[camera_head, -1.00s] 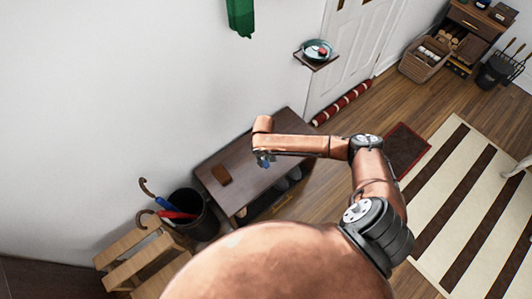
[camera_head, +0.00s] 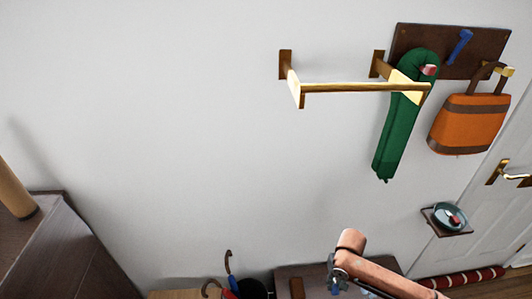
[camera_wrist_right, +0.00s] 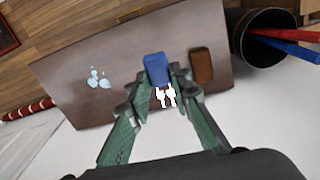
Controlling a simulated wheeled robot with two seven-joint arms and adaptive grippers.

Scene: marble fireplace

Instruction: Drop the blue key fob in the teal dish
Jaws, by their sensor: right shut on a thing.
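The blue key fob (camera_wrist_right: 157,67) is between the fingertips of my right gripper (camera_wrist_right: 160,84), which is shut on it. White key shapes hang beside the fob. In the head view my right gripper (camera_head: 337,284) is low in the picture, left of and below the dish, with a bit of blue at its tips. The teal dish (camera_head: 439,213) sits on a small brown wall shelf (camera_head: 459,233) beside the door. A small red and white thing lies in the dish. My left gripper is not in view.
Under my right gripper is a dark wooden bench (camera_wrist_right: 75,55) with a brown block-like item (camera_wrist_right: 201,66) and pale blobs (camera_wrist_right: 98,79). A bin with umbrellas (camera_wrist_right: 262,40) stands beside it.

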